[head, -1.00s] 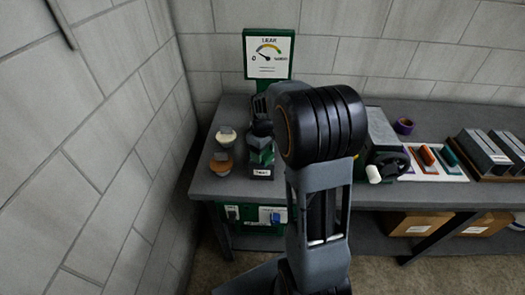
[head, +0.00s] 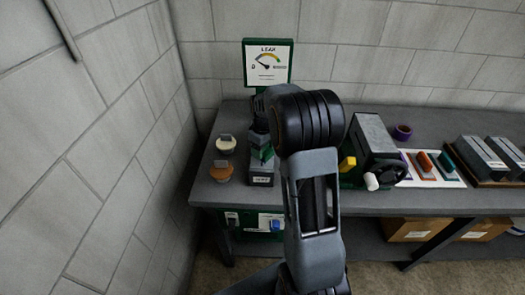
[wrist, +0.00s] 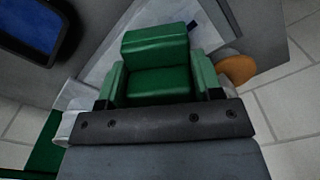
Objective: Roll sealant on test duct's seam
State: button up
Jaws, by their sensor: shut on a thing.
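In the wrist view my gripper (wrist: 160,66) has its two green fingers on either side of a green block-shaped thing (wrist: 155,50) and is shut on it. The far end of the held thing is out of sight. In the head view my arm hides most of my gripper, which is over the bench's left part. A dark and green thing with a white label (head: 262,180) shows there beside my arm. A grey box-shaped unit (head: 372,135) with a black wheel stands to the right. I cannot tell which thing is the test duct, and no seam is clear.
Two small round pots, one cream (head: 226,144) and one orange-brown (head: 221,171), stand at the bench's left edge. A leak gauge sign (head: 268,63) stands behind. The left wall is close.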

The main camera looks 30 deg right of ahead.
jog(key=shift+w+d+f+p, duration=0.1)
jog(key=shift+w+d+p, duration=0.3)
jog(key=shift+w, duration=0.45)
jog(key=shift+w+d+p, duration=0.25)
jog(key=shift+w+d, duration=0.3)
jog(key=shift+w, duration=0.25)
jog(key=shift+w+d+f+p, duration=0.1)
jog(key=shift+w+d+p, duration=0.3)
jog(key=shift+w, duration=0.45)
